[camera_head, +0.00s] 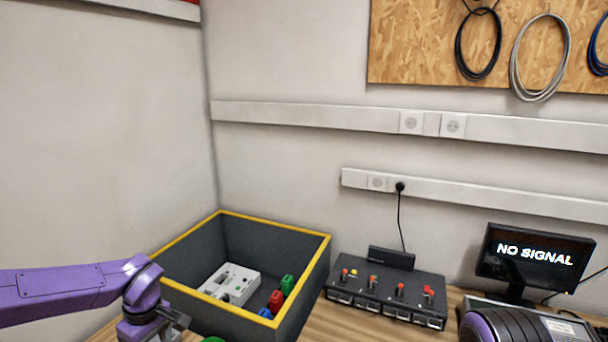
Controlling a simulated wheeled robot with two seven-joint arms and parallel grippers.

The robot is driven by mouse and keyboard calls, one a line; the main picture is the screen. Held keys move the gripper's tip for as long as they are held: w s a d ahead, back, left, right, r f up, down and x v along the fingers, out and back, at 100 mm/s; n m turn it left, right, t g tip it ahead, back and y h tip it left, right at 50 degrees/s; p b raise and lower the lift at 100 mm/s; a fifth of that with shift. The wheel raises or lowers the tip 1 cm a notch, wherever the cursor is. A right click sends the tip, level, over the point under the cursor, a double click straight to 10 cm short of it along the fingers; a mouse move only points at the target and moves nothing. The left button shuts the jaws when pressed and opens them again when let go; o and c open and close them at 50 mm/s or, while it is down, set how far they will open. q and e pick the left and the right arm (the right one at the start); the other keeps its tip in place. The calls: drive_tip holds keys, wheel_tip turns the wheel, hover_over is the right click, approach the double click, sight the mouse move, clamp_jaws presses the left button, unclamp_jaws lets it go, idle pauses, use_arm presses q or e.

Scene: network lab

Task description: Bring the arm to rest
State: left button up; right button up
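My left arm comes in from the left, purple, with its grey wrist end and gripper (160,325) low in the picture, in front of the near left side of a dark grey bin with a yellow rim (275,215). The fingertips are cut off or hidden at the bottom edge, so I cannot tell whether they are open or shut. A ribbed black and purple part at the bottom right looks like my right arm; its gripper is not in view.
In the bin lie a white device (230,284) and red, green and blue pieces (276,300). A green thing (213,340) shows at the bottom edge. Right of the bin stand a black switch box (385,290) and a "NO SIGNAL" monitor (534,256) on the wooden table (335,325).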

use_arm(q)
drive_tip(key=s+a+f+m+t+y, duration=0.1)
drive_tip(key=s+f+y, duration=0.2)
drive_tip(key=s+f, duration=0.35)
drive_tip(key=s+a+f+m+t+y, duration=0.1)
drive_tip(key=s+f+m+y, duration=0.2)
drive_tip(key=f, duration=0.6)
drive_tip(key=s+d+f+m+t+h, duration=0.15)
drive_tip(key=s+f, duration=0.25)
drive_tip(key=s, duration=0.5)
drive_tip(key=s+d+f+m+h, duration=0.2)
drive_tip(key=s+d+f, duration=0.15)
drive_tip(key=s, duration=0.65)
wheel_tip(320, 180, down, 15)
drive_tip(key=b, duration=1.4)
drive_tip(key=shift+w+a, duration=0.15)
drive_tip(key=shift+w, duration=0.05)
use_arm(e)
wheel_tip(320, 180, down, 14)
drive_tip(key=shift+w+f, duration=0.15)
drive_tip(key=shift+w, duration=0.1)
use_arm(q)
drive_tip(key=shift+r+n, duration=0.1)
drive_tip(key=shift+n, duration=0.15)
use_arm(e)
drive_tip(key=shift+d, duration=0.1)
